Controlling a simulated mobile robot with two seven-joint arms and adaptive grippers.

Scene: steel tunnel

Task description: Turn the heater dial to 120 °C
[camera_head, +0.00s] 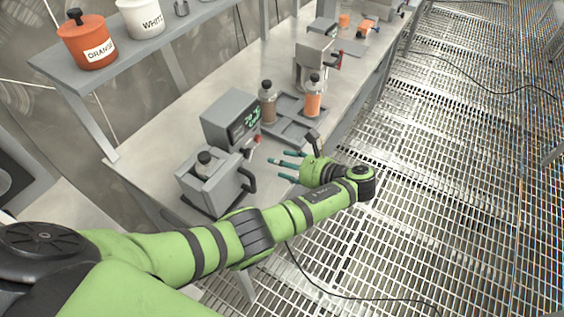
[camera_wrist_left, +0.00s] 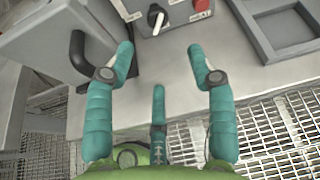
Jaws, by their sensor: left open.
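The heater (camera_head: 232,120) is a grey box on the steel bench with a green lit display on its front; its digits are too small to read surely. My left gripper (camera_head: 284,165) is open and empty at the bench's front edge. In the wrist view its teal fingers (camera_wrist_left: 160,62) are spread below the dial and apart from it. My right gripper is out of view.
A grey device with a black handle (camera_head: 248,180) and a bottle stands left of the gripper. A shelf (camera_head: 130,60) holds orange and white pots. Grated floor (camera_head: 440,200) lies right of the bench.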

